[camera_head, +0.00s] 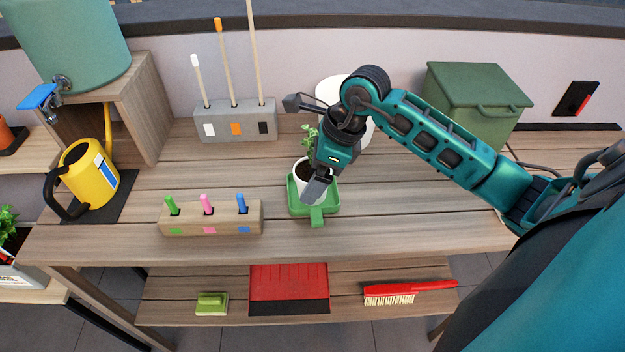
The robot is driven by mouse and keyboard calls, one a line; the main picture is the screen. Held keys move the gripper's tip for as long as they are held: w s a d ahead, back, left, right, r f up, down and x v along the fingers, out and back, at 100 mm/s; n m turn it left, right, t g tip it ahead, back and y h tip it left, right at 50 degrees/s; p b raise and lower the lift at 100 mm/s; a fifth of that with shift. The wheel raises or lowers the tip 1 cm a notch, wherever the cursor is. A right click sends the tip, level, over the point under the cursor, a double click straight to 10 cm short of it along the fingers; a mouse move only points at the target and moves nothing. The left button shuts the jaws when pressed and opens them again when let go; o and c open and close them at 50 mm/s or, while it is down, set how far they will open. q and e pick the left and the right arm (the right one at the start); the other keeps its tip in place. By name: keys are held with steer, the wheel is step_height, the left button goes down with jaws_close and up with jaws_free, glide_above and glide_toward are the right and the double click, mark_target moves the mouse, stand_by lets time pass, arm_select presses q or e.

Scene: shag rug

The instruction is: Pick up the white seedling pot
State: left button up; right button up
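The white seedling pot (299,174) holds a small green seedling (309,138) and stands upright on a green tray (328,210) with a front handle, near the middle of the bench. My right gripper (316,189) reaches down from the upper right with its fingers at the pot's right and front side. The hand covers the pot's right part. I cannot tell whether the fingers touch the pot or how far apart they are. My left gripper is not in view.
A wooden marker holder (211,218) stands left of the tray, and a yellow watering can (92,178) farther left. Behind are a grey tool stand (236,122), a white container (327,90) partly behind my arm, and a green bin (472,98). Bare bench lies right of the tray.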

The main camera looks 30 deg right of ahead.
steer(key=c, duration=0.9)
